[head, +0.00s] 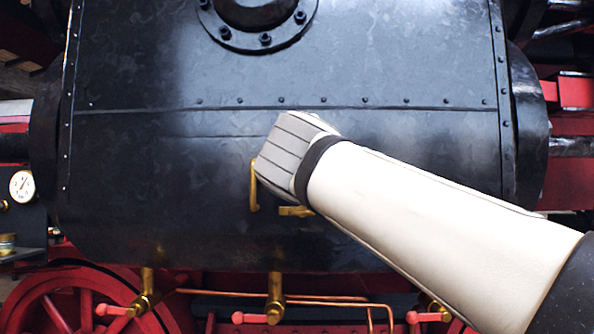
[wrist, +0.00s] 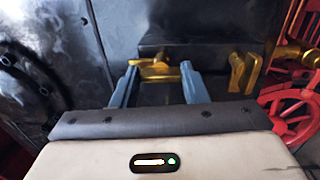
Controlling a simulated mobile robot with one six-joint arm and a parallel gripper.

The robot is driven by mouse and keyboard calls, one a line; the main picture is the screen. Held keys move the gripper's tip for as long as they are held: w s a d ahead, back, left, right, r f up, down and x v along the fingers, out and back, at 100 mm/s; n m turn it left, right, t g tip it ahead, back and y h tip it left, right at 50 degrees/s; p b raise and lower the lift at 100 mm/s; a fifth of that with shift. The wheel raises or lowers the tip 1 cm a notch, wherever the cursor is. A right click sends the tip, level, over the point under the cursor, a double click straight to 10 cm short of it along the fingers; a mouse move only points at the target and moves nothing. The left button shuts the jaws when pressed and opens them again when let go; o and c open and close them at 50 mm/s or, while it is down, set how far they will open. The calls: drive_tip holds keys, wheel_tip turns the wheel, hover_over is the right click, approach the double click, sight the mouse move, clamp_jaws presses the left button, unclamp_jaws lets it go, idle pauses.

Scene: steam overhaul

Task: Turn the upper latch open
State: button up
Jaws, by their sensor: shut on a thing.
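The upper latch (head: 254,187) is a brass bar on the dark cylinder casing (head: 160,180). It hangs upright in the head view, its upper part close to my gripper housing. My gripper (wrist: 160,71) is shut on it: in the wrist view the blue-grey fingers stand at either end of the brass upper latch (wrist: 158,73). In the head view my wrist housing hides the fingers and the grip. A second brass latch (head: 296,211) lies level, lower and to the right, partly behind my wrist. Its brass pieces show right of the fingers in the wrist view (wrist: 243,72).
Brass cocks with red handles (head: 275,298) and copper pipes (head: 330,297) run below the casing. A red wheel (head: 70,305) is at the lower left and a gauge (head: 21,186) at the left. A bolted flange (head: 257,22) sits above. The casing's left face is clear.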

drive_tip(key=shift+f+m, duration=0.1)
drive_tip(key=shift+m, duration=0.2)
drive_tip(key=o, duration=1)
drive_tip(key=shift+s+a+f+b, duration=0.1)
drive_tip(key=shift+s+b, duration=0.1)
drive_tip(key=shift+s, duration=1.1)
drive_tip(key=shift+s+f+b, duration=0.1)
drive_tip(key=shift+s+b, duration=0.05)
drive_tip(key=shift+s, duration=1.15)
drive_tip(key=shift+s+a+f+b, duration=0.1)
drive_tip(key=shift+s+b, duration=0.1)
drive_tip(key=shift+s, duration=1.1)
drive_tip(key=shift+w+d+f, duration=0.1)
